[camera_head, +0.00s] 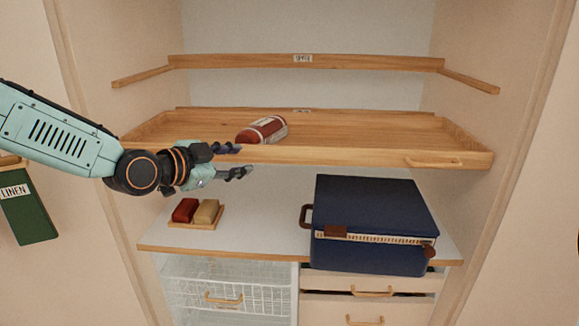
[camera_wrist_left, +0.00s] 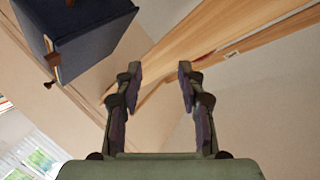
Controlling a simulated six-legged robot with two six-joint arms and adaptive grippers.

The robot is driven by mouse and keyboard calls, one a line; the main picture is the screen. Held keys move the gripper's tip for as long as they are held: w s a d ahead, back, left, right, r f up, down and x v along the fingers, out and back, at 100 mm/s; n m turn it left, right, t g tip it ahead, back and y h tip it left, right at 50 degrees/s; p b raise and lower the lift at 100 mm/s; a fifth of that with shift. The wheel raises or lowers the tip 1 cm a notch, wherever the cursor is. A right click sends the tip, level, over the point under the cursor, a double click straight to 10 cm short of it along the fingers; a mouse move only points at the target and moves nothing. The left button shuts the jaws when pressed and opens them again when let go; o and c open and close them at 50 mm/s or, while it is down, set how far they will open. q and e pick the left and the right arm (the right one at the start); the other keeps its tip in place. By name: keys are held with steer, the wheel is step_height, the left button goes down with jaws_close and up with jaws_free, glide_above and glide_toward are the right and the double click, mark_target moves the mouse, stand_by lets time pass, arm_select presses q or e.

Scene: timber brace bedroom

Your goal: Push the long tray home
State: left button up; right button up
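The long tray (camera_head: 350,154) is a wide wooden tray at mid-height in the closet, with a wooden handle (camera_head: 433,163) at the right of its front rail. A red rolled bundle with a pale label (camera_head: 263,131) lies in it, left of centre. My left gripper (camera_head: 243,161) is at the left half of the front rail, its fingers apart and empty. I cannot tell whether it touches the rail. In the left wrist view the open fingers (camera_wrist_left: 160,72) show with the tray's wood (camera_wrist_left: 200,38) beyond them. My right gripper is not in view.
A navy suitcase (camera_head: 372,207) stands on the white shelf below, with a small tray (camera_head: 196,222) of red and tan blocks to its left. Wire basket (camera_head: 230,285) and drawers (camera_head: 372,281) sit lower. Closet walls flank the tray closely. An upper wooden rail (camera_head: 350,63) runs above.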

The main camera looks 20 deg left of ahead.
arm_select(q)
steer(key=s+m, duration=0.1)
steer(key=s+d+f+m+h, duration=0.1)
steer(key=m, duration=0.1)
steer(key=s+m, duration=0.1)
steer(key=shift+d+f+h, duration=0.3)
steer(key=shift+d+f, duration=0.05)
steer(key=shift+f, duration=0.05)
steer(key=c, duration=0.3)
steer(key=s+d+m, duration=0.1)
steer(key=m, duration=0.1)
steer(key=s+d+m+t+h, duration=0.1)
steer(key=m, duration=0.2)
steer(key=s+d+m+h+b, duration=0.1)
steer(key=s+d+m, duration=0.1)
steer(key=shift+f+m, duration=0.2)
steer(key=shift+m, duration=0.1)
jaws_close()
steer(key=shift+s+m+h, duration=0.15)
steer(key=shift+m+h, duration=0.25)
steer(key=shift+b, duration=0.3)
glide_toward(302, 160)
steer(key=x, duration=0.5)
steer(key=shift+s+d, duration=0.25)
steer(key=shift+d, duration=0.15)
steer(key=shift+w+a+p, duration=0.2)
steer(key=shift+w+p, duration=0.1)
steer(key=shift+w, duration=0.35)
